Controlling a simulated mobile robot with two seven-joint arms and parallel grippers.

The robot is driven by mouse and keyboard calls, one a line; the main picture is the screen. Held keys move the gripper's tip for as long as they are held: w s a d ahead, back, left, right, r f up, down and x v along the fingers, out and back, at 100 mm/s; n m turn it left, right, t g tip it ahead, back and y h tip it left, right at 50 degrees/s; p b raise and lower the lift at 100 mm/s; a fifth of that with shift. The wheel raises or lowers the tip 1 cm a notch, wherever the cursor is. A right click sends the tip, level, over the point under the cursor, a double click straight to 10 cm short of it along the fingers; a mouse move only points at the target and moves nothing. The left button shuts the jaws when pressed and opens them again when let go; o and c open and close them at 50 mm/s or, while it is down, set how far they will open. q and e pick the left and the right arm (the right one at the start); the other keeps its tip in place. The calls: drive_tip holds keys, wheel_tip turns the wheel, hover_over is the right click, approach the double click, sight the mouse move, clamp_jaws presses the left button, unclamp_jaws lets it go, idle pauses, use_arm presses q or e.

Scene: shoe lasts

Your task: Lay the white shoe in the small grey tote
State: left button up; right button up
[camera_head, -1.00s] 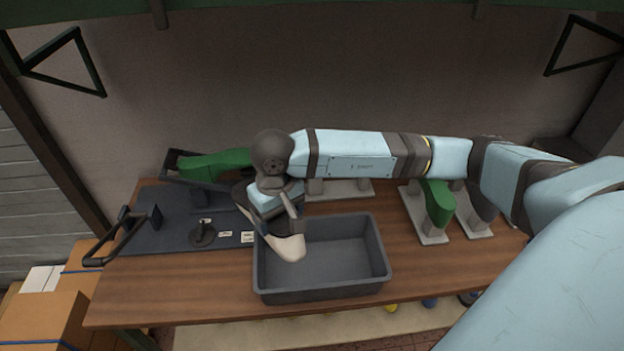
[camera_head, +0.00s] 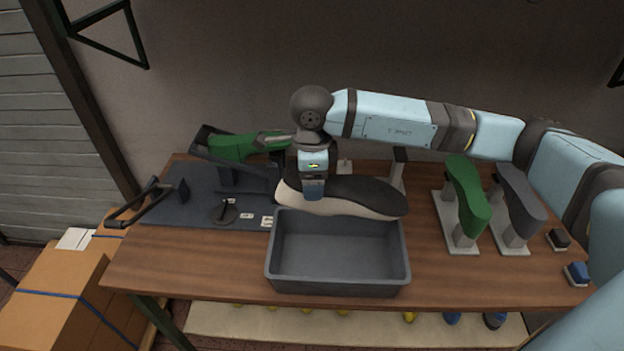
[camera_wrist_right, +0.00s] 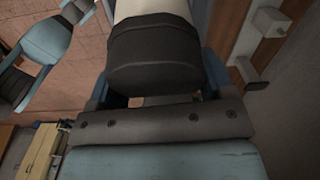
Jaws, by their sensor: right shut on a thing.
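The white shoe (camera_head: 362,196) has a long dark face turned upward and a white to cream lower side. It lies roughly level above the back rim of the small grey tote (camera_head: 337,286), toe end to the right. My right gripper (camera_head: 313,190) is shut on its left end. In the right wrist view the dark end of the shoe (camera_wrist_right: 155,62) sits between the blue fingers, with its white part beyond. The tote stands at the front of the table and looks empty. My left gripper is not in view.
Green (camera_head: 466,200) and grey (camera_head: 519,203) lasts stand on pale bases to the right of the tote. A dark mat (camera_head: 185,205) with a green last (camera_head: 232,146) in a dark fixture lies at left. Two small brushes (camera_head: 576,272) lie at the right edge.

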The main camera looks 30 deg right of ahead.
drive_tip(key=shift+f+m, duration=0.15)
drive_tip(key=shift+m, duration=0.15)
wheel_tip(320, 180, down, 5)
drive_tip(key=shift+r+b, duration=0.2)
drive_tip(key=shift+b, duration=0.7)
drive_tip(key=shift+w+a, duration=0.1)
drive_tip(key=shift+a, duration=0.15)
drive_tip(key=shift+w+a+b, duration=0.1)
drive_tip(key=shift+a+b, duration=0.1)
drive_tip(key=shift+b, duration=0.15)
drive_tip(key=shift+f, duration=0.1)
